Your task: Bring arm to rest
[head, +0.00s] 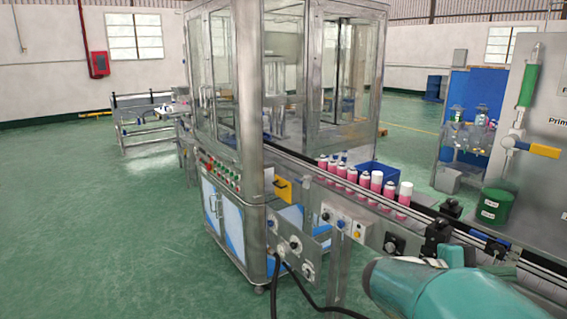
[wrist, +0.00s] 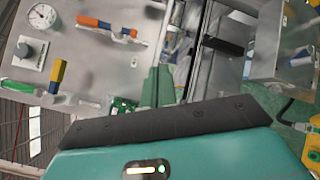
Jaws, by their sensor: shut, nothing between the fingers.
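My gripper (wrist: 160,72) shows in the wrist view as two green-teal fingers held together above a dark bolted plate. The fingers are shut with nothing between them. Behind them are a grey panel and metal framing, and I see no contact with either. In the head view my teal arm fills the lower right corner, close to the near end of the conveyor. My fingers cannot be made out there.
Pink cans with white caps (head: 376,182) stand in a row on the conveyor (head: 300,161). A glass-walled machine (head: 213,100) stands behind. A grey panel (head: 545,120) with coloured handles and a green drum (head: 495,207) are at right. Green floor is open at left.

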